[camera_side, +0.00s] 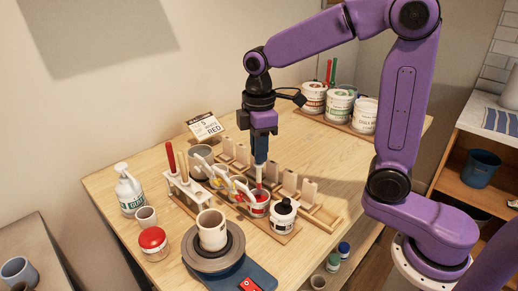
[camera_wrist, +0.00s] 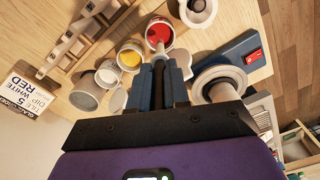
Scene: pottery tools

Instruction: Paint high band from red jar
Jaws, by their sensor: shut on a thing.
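My gripper (camera_side: 260,160) points straight down and is shut on a slim brush (camera_side: 259,177), whose pale lower part reaches to the mouth of the red jar (camera_side: 258,206). I cannot tell how deep the tip is. The wrist view shows my gripper's fingers (camera_wrist: 172,72) close to the red jar (camera_wrist: 158,34). A cream pot (camera_side: 212,231) stands upright on the round wheel head (camera_side: 206,262), in front and to the left of the jar; it also shows in the wrist view (camera_wrist: 217,88). I see no clear band on the pot.
A yellow jar (camera_wrist: 130,56) and other jars stand beside the red one. A black-topped jar (camera_side: 283,213) is to its right. A tool rack (camera_side: 186,188), glue bottle (camera_side: 129,190), red-topped jar (camera_side: 153,242) and wooden stands (camera_side: 288,184) crowd around.

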